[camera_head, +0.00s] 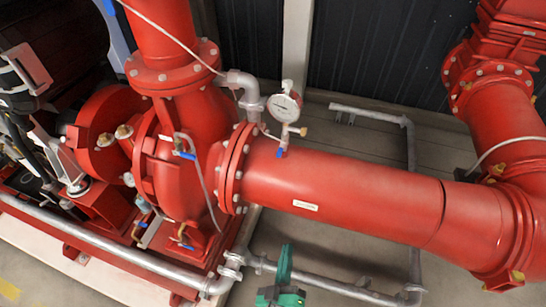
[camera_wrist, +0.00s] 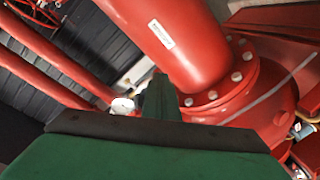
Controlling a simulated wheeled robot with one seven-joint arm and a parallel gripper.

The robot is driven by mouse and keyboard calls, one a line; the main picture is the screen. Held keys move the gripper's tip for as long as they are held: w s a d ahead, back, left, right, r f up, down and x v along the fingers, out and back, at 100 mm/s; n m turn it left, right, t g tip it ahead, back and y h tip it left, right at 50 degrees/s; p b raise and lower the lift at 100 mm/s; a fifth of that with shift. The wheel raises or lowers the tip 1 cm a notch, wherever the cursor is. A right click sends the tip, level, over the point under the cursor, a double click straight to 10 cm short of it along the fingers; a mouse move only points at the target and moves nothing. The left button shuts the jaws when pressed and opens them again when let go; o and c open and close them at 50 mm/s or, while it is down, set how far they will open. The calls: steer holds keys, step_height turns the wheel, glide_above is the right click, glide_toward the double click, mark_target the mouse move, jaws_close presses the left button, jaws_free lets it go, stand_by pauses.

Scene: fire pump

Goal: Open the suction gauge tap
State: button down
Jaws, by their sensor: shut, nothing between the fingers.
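The suction gauge (camera_head: 284,107) is a round white dial standing on top of the red suction pipe (camera_head: 345,190). A small blue tap handle (camera_head: 280,153) sits at its foot, with a brass fitting beside it. The handle is too small to tell its setting. My green gripper (camera_head: 286,250) is shut and empty, in front of and below the pipe, apart from the tap. In the wrist view my shut fingers (camera_wrist: 160,90) point toward the pipe (camera_wrist: 175,45). A small white round thing (camera_wrist: 122,105), likely the gauge, shows left of them. The tap is not visible there.
The red pump casing (camera_head: 180,150) and its flange stand left of the gauge, with another blue-handled valve (camera_head: 185,154). Grey pipes (camera_head: 330,284) run low along the floor in front and behind. A large red elbow (camera_head: 505,200) is at right.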

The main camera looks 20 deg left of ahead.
mark_target(281, 150)
steer(key=w+a+r+n+y, duration=0.1)
steer(key=w+a+r+n, duration=0.1)
steer(key=w+a, duration=0.4)
steer(key=w+a+r+n+y, duration=0.1)
steer(key=w+a+r+n, duration=0.2)
steer(key=w+a, duration=0.4)
steer(key=w+a+r+n+y, duration=0.1)
steer(key=w+a+r+n, duration=0.2)
steer(key=w, duration=1.1)
steer(key=shift+a+r+n+t+y, duration=0.1)
steer(key=shift+a+n+t+y, duration=0.25)
steer(key=shift+a+n, duration=1)
steer(key=shift+d+f+m, duration=0.1)
steer(key=shift+f+m, duration=0.15)
steer(key=shift+m, duration=0.1)
steer(key=shift+d+f, duration=0.15)
steer(key=shift+d, duration=0.65)
steer(key=shift+d+f, duration=0.15)
steer(key=shift+d, duration=0.6)
